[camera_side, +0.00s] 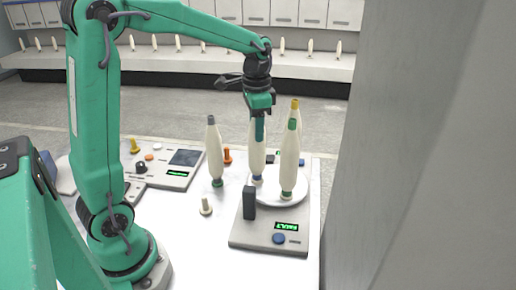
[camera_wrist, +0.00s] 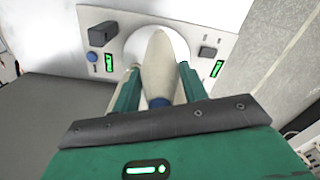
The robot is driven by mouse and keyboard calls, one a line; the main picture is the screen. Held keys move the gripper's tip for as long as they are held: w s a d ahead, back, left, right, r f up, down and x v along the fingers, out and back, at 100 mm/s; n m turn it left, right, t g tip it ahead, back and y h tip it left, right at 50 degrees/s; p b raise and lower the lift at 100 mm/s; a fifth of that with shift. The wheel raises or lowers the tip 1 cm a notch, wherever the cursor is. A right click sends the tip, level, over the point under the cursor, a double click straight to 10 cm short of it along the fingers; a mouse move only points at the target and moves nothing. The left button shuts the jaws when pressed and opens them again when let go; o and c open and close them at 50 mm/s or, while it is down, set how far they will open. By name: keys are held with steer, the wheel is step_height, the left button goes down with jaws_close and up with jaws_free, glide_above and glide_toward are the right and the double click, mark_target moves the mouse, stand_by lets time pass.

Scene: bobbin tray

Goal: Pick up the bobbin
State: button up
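A tall cream bobbin with a blue foot (camera_side: 257,155) stands upright at the round white plate of the scale, below my gripper (camera_side: 260,128). One green finger overlaps its upper part. In the wrist view the bobbin (camera_wrist: 158,70) lies between the two fingers of my gripper (camera_wrist: 159,68), its blue end close to the palm. The fingers are close on both sides; whether they touch it I cannot tell. A green-capped bobbin (camera_side: 288,165) stands right beside it, and a yellow-capped one (camera_side: 297,115) is behind that one. A grey-capped bobbin (camera_side: 214,150) stands upright to the left.
The scale (camera_side: 245,235) has a dark upright block (camera_side: 249,203), a blue knob and a lit green display. A second panel (camera_side: 172,172), a small cream peg (camera_side: 206,206) and an orange spool (camera_side: 227,156) are on the left. A grey wall (camera_side: 420,150) fills the right side.

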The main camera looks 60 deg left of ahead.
steer(key=c, duration=0.4)
steer(key=shift+r, duration=0.1)
steer(key=shift+r, duration=4.95)
